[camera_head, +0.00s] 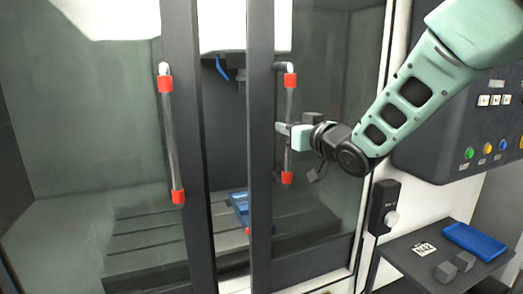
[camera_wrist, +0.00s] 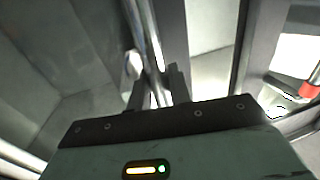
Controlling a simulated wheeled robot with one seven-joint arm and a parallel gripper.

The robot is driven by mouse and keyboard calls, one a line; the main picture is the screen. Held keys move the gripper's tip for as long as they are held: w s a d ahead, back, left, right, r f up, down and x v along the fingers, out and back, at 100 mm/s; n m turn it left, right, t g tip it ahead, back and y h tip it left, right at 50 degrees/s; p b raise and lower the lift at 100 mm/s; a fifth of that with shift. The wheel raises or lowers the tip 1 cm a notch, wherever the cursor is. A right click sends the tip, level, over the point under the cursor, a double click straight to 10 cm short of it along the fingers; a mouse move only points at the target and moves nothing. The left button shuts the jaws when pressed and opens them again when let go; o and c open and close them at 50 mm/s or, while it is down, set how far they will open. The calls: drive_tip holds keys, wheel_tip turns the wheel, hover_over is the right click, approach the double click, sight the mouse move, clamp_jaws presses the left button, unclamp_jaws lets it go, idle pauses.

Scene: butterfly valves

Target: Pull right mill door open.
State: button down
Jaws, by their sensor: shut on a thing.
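The right mill door (camera_head: 325,210) is a glass panel in a dark frame. Its upright grey bar handle (camera_head: 288,160) has red end caps and also shows in the wrist view (camera_wrist: 148,35). My gripper (camera_head: 287,130) is shut on the middle of this bar, reaching in from the right. In the wrist view its two dark fingers (camera_wrist: 158,95) stand on either side of the bar. A gap shows between the right door's frame and the left door (camera_head: 85,130), with the mill's inside visible through it. The fingertips are partly hidden.
The left door's handle (camera_head: 171,135) also has red caps. A blue thing (camera_head: 240,210) lies on the slotted bed inside the mill. At right are a control panel (camera_head: 475,125) and a side shelf (camera_head: 425,262) with a blue tray (camera_head: 474,241) and grey blocks (camera_head: 455,266).

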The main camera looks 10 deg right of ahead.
drive_tip(key=w+d, duration=0.2)
drive_tip(key=d, duration=0.8)
drive_tip(key=w+d, duration=0.3)
drive_tip(key=d, duration=0.6)
drive_tip(key=w+d, duration=0.3)
drive_tip(key=d, duration=0.7)
drive_tip(key=shift+w+d, duration=0.25)
drive_tip(key=shift+d, duration=0.05)
drive_tip(key=c, duration=1.3)
unclamp_jaws()
drive_tip(key=shift+c, duration=0.2)
drive_tip(key=shift+s, duration=0.1)
drive_tip(key=b+v, duration=0.6)
drive_tip(key=v, duration=1.1)
drive_tip(key=shift+b, duration=0.35)
